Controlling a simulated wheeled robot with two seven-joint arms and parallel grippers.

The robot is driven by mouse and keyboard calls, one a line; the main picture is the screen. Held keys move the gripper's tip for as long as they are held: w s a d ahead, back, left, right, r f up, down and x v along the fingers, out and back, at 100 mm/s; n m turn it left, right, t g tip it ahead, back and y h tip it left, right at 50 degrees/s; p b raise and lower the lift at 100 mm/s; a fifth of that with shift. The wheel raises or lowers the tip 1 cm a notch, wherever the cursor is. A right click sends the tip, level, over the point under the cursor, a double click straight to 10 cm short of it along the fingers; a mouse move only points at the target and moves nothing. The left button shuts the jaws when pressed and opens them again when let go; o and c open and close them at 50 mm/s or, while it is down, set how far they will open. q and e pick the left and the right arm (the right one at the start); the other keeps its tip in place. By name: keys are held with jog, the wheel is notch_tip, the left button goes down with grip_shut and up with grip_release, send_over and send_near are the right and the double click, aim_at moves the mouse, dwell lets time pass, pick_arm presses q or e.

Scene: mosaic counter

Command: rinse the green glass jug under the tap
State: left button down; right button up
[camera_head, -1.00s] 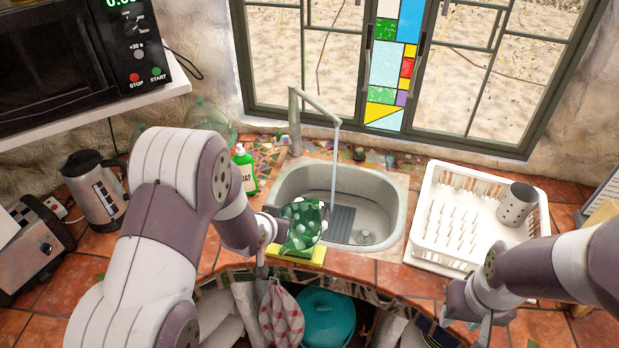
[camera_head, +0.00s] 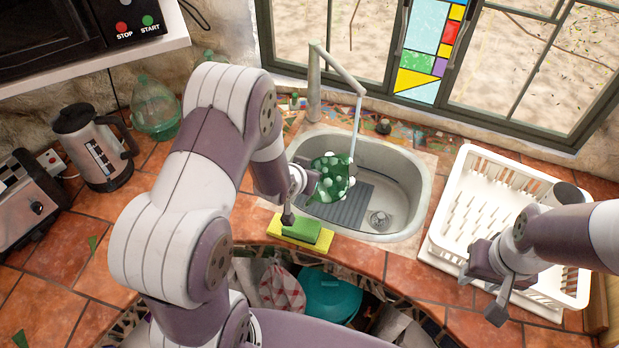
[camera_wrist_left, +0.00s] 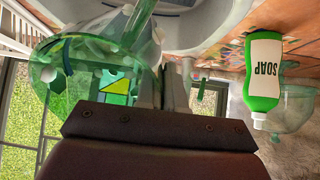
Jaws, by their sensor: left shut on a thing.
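The green glass jug (camera_head: 331,178) with white dots is held over the left part of the sink (camera_head: 409,232). My left gripper (camera_head: 304,184) is shut on it. The jug also fills the upper left of the left wrist view (camera_wrist_left: 95,75), see-through and close to the camera. The tap (camera_head: 314,88) is running. Its thin water stream (camera_head: 356,125) comes down at the jug's upper right side; I cannot tell whether it enters the mouth or runs down the outside. My right gripper (camera_head: 481,293) hangs by the drying rack's front left corner, open and empty.
A green-yellow sponge (camera_head: 302,229) lies at the front rim below my left gripper. The white drying rack (camera_head: 447,222) stands right of the sink. A soap bottle (camera_wrist_left: 264,75) shows in the left wrist view. A kettle (camera_head: 95,150) and large green bottle (camera_head: 155,108) stand left.

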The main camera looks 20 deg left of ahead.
aim_at(324, 162)
pick_arm(q)
jog(key=shift+w+f, duration=0.1)
jog(key=shift+f, duration=0.25)
jog(key=w+f+b, duration=0.1)
jog(key=w, duration=0.1)
jog(key=w+f+b, duration=0.1)
jog(key=w, duration=0.2)
jog(key=w+f+b, duration=0.1)
jog(key=w, duration=0.1)
jog(key=shift+w+d, duration=0.15)
jog(key=shift+d, duration=0.2)
jog(key=shift+w+b, duration=0.35)
jog(key=shift+w, duration=0.15)
jog(key=w+d+p, duration=0.1)
jog(key=w, duration=0.9)
jog(key=shift+w, duration=0.25)
